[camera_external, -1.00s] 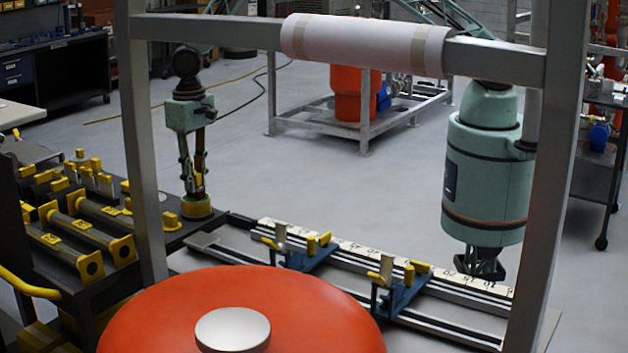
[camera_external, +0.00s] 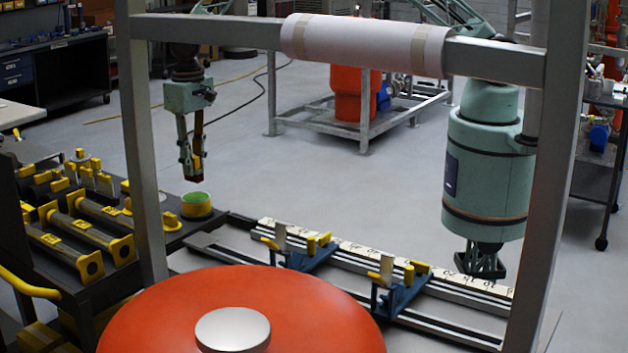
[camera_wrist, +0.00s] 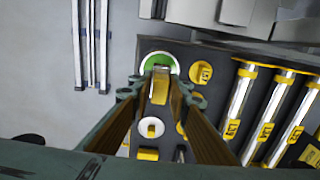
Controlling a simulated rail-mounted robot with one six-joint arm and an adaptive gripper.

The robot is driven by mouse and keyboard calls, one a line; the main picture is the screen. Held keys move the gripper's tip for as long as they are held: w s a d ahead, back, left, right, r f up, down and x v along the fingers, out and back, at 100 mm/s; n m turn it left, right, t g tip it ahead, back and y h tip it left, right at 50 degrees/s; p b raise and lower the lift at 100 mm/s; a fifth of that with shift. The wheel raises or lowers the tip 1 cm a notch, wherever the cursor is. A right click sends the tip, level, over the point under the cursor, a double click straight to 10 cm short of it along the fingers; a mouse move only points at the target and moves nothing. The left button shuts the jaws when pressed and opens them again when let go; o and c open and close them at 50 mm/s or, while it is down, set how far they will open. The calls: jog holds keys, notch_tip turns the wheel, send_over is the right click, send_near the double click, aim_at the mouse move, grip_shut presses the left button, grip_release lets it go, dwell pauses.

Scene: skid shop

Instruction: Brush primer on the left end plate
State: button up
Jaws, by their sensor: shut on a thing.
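My gripper (camera_external: 195,165) is shut on a brush (camera_external: 199,135), which hangs bristles down, dark and reddish in the external view. In the wrist view the brush (camera_wrist: 160,86) shows as a brown and yellow strip between the fingers. It is above and apart from the yellow pot (camera_external: 197,206), whose inside is green. The pot (camera_wrist: 158,57) also shows in the wrist view, partly covered by the brush. Grey tubes with square yellow end plates (camera_external: 90,267) lie on the dark bench at left. I cannot tell which one is the left end plate.
A rail (camera_external: 350,262) with two blue stands (camera_external: 307,258) runs right of the pot. A grey frame (camera_external: 143,150) and an orange round top (camera_external: 150,318) stand in front. A green machine (camera_external: 484,165) hangs over the rail's right end.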

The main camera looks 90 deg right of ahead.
jog(key=shift+r, duration=1)
jog(key=shift+s+d+f, duration=0.15)
jog(key=shift+s+f, duration=0.2)
jog(key=shift+f, duration=0.05)
jog(key=s+d+f+n+b, duration=0.2)
jog(key=s+f+n+b, duration=0.1)
jog(key=s, duration=0.5)
jog(key=s+d+f+n+b, duration=0.3)
jog(key=s+f+n+b, duration=0.1)
jog(key=s+f, duration=0.3)
jog(key=shift+s+d+f+b, duration=0.15)
jog(key=shift+s+f+b, duration=0.15)
jog(key=shift+s+b, duration=0.4)
jog(key=shift+r, duration=0.1)
jog(key=w+r+p, duration=0.4)
jog(key=w+r, duration=0.1)
jog(key=r, duration=0.4)
jog(key=shift+r, duration=0.4)
